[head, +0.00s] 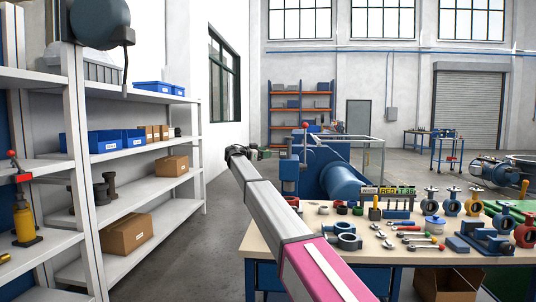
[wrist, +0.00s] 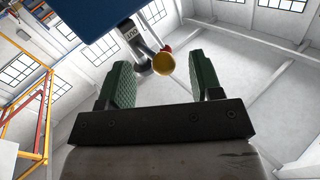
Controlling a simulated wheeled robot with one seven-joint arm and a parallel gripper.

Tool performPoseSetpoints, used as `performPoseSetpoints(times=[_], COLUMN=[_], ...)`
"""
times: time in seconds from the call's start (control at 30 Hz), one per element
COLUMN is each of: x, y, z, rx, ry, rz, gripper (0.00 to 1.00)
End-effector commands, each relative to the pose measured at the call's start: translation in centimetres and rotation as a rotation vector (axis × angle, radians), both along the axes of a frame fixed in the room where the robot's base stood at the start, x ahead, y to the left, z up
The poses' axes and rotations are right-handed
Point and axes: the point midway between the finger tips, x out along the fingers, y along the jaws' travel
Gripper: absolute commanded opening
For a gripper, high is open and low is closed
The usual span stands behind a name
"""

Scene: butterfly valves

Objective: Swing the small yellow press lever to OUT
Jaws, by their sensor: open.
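The yellow lever knob (wrist: 163,63) shows in the wrist view, round and at the end of a short grey lever under a blue press body (wrist: 95,14). How far beyond the fingertips the knob lies is unclear. In the head view my gripper (head: 265,152) is small, left of the blue press (head: 290,172); the yellow knob cannot be made out there.
A red part (wrist: 168,47) sits just behind the yellow knob. A workbench (head: 262,240) carries several valves, wrenches and fittings. A grey shelf unit (head: 150,190) with boxes stands at the left. The floor between shelf and bench is clear.

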Motion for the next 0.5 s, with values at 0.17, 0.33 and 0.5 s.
performPoseSetpoints(times=[0.17, 0.33, 0.5], x=[0.9, 1.0, 1.0], y=[-1.4, -1.7, -1.7], z=[0.0, 0.0, 0.0], rx=[0.000, 0.000, 0.000], ry=[0.000, 0.000, 0.000], rz=[-0.002, 0.000, 0.000], gripper=[0.59, 0.59, 0.59])
